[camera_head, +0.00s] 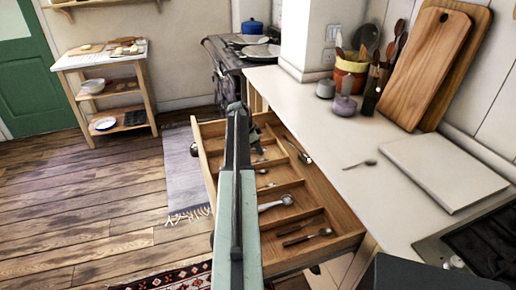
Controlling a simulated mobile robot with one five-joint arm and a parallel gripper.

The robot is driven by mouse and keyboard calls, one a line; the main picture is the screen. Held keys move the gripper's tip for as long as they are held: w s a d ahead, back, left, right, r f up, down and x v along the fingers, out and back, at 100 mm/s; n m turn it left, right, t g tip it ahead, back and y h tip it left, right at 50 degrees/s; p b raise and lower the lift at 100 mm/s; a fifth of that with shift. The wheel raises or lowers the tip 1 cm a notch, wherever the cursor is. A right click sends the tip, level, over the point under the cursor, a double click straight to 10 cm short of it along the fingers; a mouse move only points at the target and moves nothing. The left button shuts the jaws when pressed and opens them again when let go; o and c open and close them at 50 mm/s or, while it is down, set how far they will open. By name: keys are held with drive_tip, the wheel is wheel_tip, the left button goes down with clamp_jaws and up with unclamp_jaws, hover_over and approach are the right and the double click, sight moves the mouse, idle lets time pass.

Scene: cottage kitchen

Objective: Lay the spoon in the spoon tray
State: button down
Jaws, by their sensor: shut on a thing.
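The wooden drawer (342,232) stands open under the counter, split by wooden dividers into compartments with cutlery in them. My gripper (256,143) is over the far left part of the drawer, mostly hidden behind my own arm. It is shut on what seems to be a spoon; the held piece is small and hard to make out. A metal spoon or scoop (275,203) lies in a middle compartment. Dark-handled, wooden-looking utensils (308,238) lie in the near compartment. Another metal utensil (299,151) shows at the drawer's right side. Which compartment is the spoon tray I cannot tell.
A small spoon (360,164) lies on the white counter (330,140), left of a pale board (442,172). Utensil pots (350,72) and wooden cutting boards (425,70) stand at the back. A stove (225,60) is beyond.

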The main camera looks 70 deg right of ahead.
drive_tip(key=shift+f, duration=0.35)
drive_tip(key=c, duration=0.9)
unclamp_jaws()
drive_tip(key=shift+c, duration=0.2)
drive_tip(key=shift+r+p, duration=0.35)
drive_tip(key=shift+r, duration=0.2)
drive_tip(key=p+v, duration=1.1)
drive_tip(key=v, duration=0.1)
drive_tip(key=shift+a, duration=0.1)
